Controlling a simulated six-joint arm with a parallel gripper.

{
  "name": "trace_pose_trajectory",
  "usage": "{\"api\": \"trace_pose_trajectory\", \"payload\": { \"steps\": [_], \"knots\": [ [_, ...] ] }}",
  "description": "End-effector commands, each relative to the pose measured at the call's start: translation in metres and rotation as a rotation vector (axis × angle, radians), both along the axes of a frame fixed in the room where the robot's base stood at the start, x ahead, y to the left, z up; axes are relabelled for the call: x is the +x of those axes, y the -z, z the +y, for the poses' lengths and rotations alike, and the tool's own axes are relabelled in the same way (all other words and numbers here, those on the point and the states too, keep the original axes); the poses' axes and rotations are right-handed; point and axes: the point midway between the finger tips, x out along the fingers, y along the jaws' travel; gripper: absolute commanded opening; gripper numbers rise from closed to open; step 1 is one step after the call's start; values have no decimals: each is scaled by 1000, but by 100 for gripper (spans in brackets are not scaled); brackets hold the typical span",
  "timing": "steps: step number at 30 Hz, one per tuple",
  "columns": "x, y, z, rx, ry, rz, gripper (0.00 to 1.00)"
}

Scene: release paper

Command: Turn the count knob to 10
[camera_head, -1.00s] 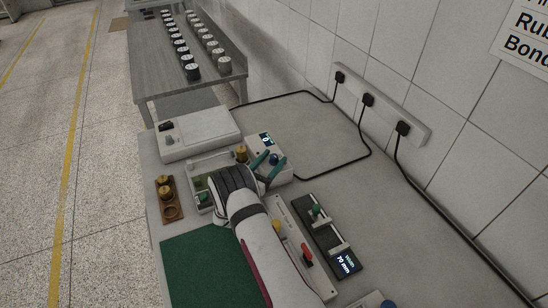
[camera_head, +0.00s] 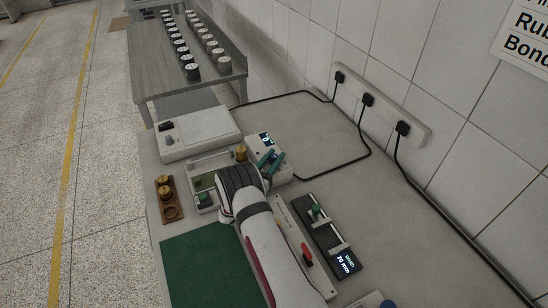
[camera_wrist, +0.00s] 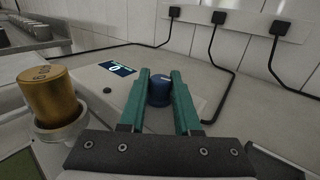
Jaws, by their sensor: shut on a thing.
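The count knob (camera_wrist: 158,92) is a dark blue round knob on a light grey box (camera_wrist: 195,97). The box has a small dark display (camera_wrist: 118,68) that appears to read 0. My gripper (camera_wrist: 160,80) has two teal fingers, one on each side of the knob, and is shut on it. In the head view my gripper (camera_head: 271,158) is over the same box (camera_head: 285,171), with its display (camera_head: 266,139) just behind; the fingers mostly hide the knob there.
A brass weight marked with text (camera_wrist: 50,97) stands close to the left of my gripper. A wooden holder with brass weights (camera_head: 167,198), a green mat (camera_head: 208,270) and a black slider unit (camera_head: 328,235) lie nearby. A black cable (camera_head: 335,171) runs behind the box.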

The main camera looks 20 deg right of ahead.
Motion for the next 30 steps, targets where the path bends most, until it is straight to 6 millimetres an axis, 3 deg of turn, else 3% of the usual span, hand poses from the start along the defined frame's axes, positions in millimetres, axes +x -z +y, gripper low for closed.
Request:
{"api": "trace_pose_trajectory", "payload": {
  "steps": [12,13,17,26,30],
  "knots": [
    [0,0,0,3,-95,-1,0],
    [0,0,0,3,-95,-1,35],
    [0,0,0,3,-95,-1,58],
    [-1,0,1,3,-95,-1,61],
    [-11,0,13,4,-97,2,61]
  ]
}}
